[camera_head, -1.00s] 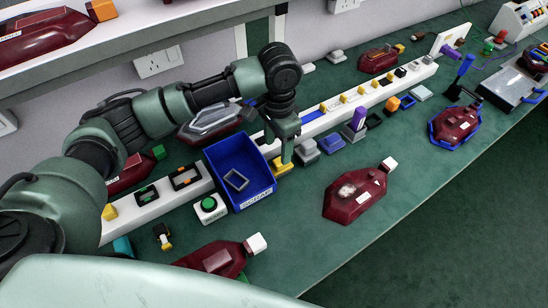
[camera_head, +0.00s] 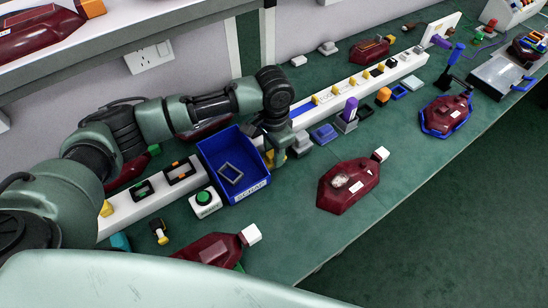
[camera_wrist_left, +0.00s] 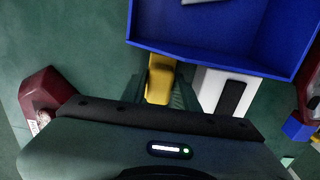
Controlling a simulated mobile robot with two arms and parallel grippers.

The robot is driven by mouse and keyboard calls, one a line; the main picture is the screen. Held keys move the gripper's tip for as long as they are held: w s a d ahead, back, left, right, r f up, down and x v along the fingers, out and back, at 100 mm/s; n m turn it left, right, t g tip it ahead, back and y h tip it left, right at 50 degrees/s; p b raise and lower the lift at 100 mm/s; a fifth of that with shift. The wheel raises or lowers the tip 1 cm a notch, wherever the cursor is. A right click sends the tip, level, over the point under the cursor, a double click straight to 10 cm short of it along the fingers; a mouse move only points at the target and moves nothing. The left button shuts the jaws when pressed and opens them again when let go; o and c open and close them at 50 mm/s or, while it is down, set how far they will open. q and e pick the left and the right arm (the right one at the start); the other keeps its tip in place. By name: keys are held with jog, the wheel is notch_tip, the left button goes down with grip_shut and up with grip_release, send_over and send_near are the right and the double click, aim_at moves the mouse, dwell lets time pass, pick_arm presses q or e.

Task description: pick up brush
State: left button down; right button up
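My left gripper (camera_head: 280,150) points down just right of the blue scrap bin (camera_head: 250,192). In the left wrist view its fingers (camera_wrist_left: 160,92) stand on either side of a yellow piece (camera_wrist_left: 161,78) beside the bin. The yellow piece also shows in the head view (camera_head: 268,158), partly hidden by the gripper. I cannot tell whether the fingers grip it, or whether it is part of a brush. A small black and yellow item (camera_head: 160,233), perhaps a brush, lies on the green bench at the lower left. My right gripper is not in view.
A long white rail (camera_head: 140,203) runs along the bench behind the bin. A green button box (camera_head: 206,202) stands left of the bin. A dark red lamp (camera_head: 348,186) lies to the right, and another (camera_head: 215,247) lies in front. Bench between them is clear.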

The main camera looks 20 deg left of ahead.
pick_arm(q)
jog(key=shift+r, duration=0.15)
notch_tip(320, 180, up, 20)
dwell(0.7)
